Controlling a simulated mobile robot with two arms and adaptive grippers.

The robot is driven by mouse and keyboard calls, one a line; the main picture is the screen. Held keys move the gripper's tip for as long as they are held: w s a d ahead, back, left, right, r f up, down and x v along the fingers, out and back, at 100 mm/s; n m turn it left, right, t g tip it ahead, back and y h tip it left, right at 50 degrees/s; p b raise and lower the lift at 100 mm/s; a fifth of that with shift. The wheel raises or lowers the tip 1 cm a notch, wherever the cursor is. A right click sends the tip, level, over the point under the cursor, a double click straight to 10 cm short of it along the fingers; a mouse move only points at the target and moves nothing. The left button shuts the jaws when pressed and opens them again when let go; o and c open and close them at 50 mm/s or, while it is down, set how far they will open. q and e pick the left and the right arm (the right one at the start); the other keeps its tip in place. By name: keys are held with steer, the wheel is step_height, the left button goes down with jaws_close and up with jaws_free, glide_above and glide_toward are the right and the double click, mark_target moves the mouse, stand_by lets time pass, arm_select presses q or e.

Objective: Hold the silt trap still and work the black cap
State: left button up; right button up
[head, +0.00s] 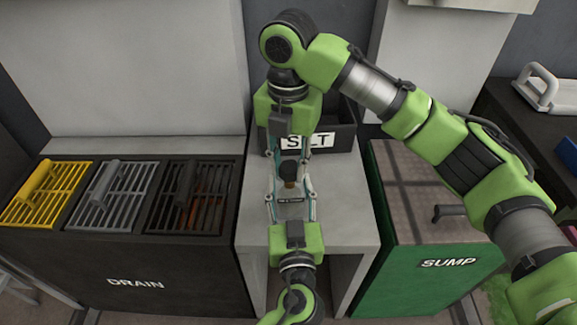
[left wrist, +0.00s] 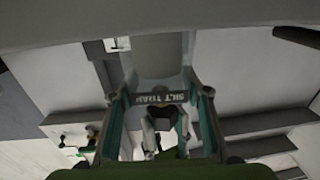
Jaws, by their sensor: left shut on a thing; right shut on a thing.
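The silt trap (head: 290,201) is a small pale piece with a dark name band, above the middle bench in the head view. Its lettered band (left wrist: 160,98) shows between my left fingers in the left wrist view. My left gripper (head: 291,198) comes up from the bottom and is shut on the silt trap. The black cap (head: 290,168) sits at the trap's far end, with a brass-coloured part below it. My right gripper (head: 290,163) reaches over from the far side and is shut on the black cap. The fingers partly hide both pieces.
A dark bin labelled SILT (head: 336,138) stands behind on the grey bench (head: 348,190). The DRAIN unit (head: 135,262) at left has yellow, grey and dark grates. The green SUMP box (head: 420,285) is at right, with a dark handle (head: 450,211) near its top.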

steer(key=shift+r, duration=0.15)
steer(key=shift+r, duration=2.45)
arm_select(q)
steer(key=o, duration=1.7)
